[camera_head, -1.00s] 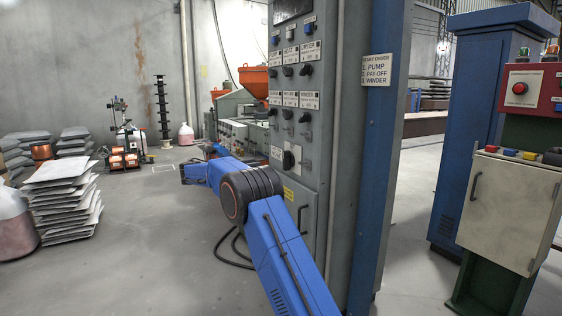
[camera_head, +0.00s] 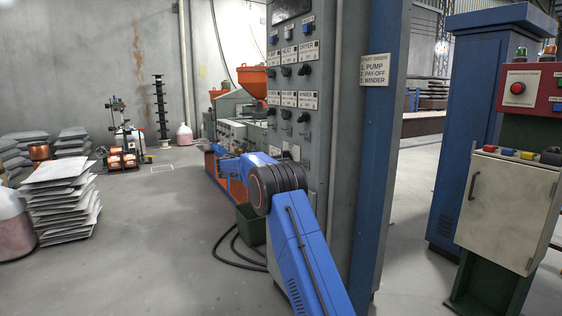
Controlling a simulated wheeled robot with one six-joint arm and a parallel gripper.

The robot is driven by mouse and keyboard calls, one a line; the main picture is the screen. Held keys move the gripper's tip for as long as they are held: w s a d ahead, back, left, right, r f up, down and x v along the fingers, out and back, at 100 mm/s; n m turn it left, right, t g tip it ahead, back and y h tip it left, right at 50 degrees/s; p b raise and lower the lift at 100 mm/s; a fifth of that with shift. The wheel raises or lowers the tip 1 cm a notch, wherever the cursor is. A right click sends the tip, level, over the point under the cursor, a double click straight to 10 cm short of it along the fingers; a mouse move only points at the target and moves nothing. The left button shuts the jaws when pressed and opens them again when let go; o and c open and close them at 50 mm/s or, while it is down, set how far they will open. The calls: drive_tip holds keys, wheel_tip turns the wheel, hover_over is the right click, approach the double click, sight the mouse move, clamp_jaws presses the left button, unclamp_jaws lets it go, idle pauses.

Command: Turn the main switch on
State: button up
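The grey control cabinet (camera_head: 312,205) stands in the middle of the head view, with rows of knobs and labels on its front. The main switch looks to be the large black rotary knob (camera_head: 287,155) low on this panel. My arm covers part of it, and its setting cannot be read. My blue arm reaches up from the bottom, and its forearm points away in front of the panel's lower part. I cannot make out any gripper fingers; the end of the arm is foreshortened or hidden behind the forearm.
A sign with a start order (camera_head: 375,70) is on the blue post (camera_head: 372,160) beside the cabinet. A dark green bin (camera_head: 250,224) and black cables lie by its foot. Stacked sacks (camera_head: 62,195) stand left. A console with a red button (camera_head: 517,88) stands right. Floor at left centre is clear.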

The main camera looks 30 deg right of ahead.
drive_tip(key=shift+d, duration=0.25)
clamp_jaws()
drive_tip(key=shift+m, duration=0.3)
drive_tip(key=shift+s+f+m, duration=0.15)
drive_tip(key=shift+f+m, duration=0.05)
drive_tip(key=shift+m, duration=2.65)
drive_tip(key=shift+s+f+m, duration=0.15)
drive_tip(key=shift+m, duration=2.75)
drive_tip(key=shift+s+f+m, duration=0.15)
drive_tip(key=shift+f+m, duration=0.05)
drive_tip(key=shift+m, duration=2.65)
